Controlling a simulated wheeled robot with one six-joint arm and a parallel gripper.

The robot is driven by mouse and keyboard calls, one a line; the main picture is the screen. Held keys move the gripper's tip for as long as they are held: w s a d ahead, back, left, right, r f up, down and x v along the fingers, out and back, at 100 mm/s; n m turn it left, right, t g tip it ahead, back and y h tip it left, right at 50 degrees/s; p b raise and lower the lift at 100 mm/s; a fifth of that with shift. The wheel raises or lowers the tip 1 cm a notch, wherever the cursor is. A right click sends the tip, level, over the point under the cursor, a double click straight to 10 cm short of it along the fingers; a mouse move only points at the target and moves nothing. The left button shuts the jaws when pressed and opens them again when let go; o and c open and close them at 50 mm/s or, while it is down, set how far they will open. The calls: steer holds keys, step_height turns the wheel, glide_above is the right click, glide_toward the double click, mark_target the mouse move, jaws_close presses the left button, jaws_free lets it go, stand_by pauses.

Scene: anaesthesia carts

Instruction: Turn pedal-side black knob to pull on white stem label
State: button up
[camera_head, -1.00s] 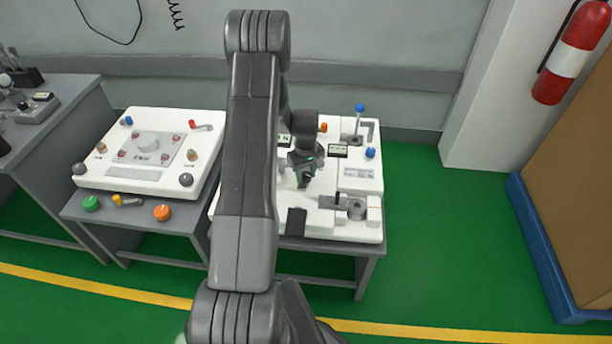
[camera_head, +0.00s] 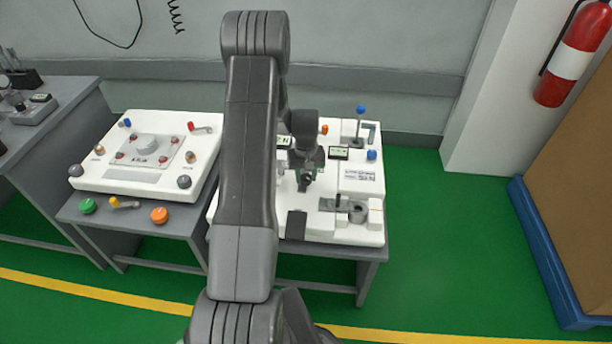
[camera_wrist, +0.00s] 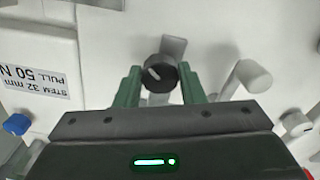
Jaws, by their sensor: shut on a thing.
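In the wrist view, the black knob (camera_wrist: 161,72) with a white pointer line sits between the two green fingers of my gripper (camera_wrist: 159,80). The gripper is shut on it. The pointer line slants toward the upper left. A white label (camera_wrist: 36,72) reading "STEM 32 mm PULL 50 N" is at the left; in the head view it is on the right part of the white panel (camera_head: 330,228). My gripper (camera_head: 305,184) is low over that panel, behind the black pedal (camera_head: 297,225). In the head view it hides the knob, and my arm covers the panel's left side.
A pale rounded post (camera_wrist: 254,76) stands close to the right finger in the wrist view. A blue knob (camera_wrist: 17,124) is at the left. A second white panel (camera_head: 125,175) stands left of my arm. Green floor is open to the right.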

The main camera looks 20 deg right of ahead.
mark_target(306, 177)
steer(key=o, duration=1)
step_height(306, 177, up, 14)
steer(key=shift+f, duration=0.1)
step_height(306, 177, down, 14)
steer(key=shift+r, duration=0.15)
stand_by(0.4)
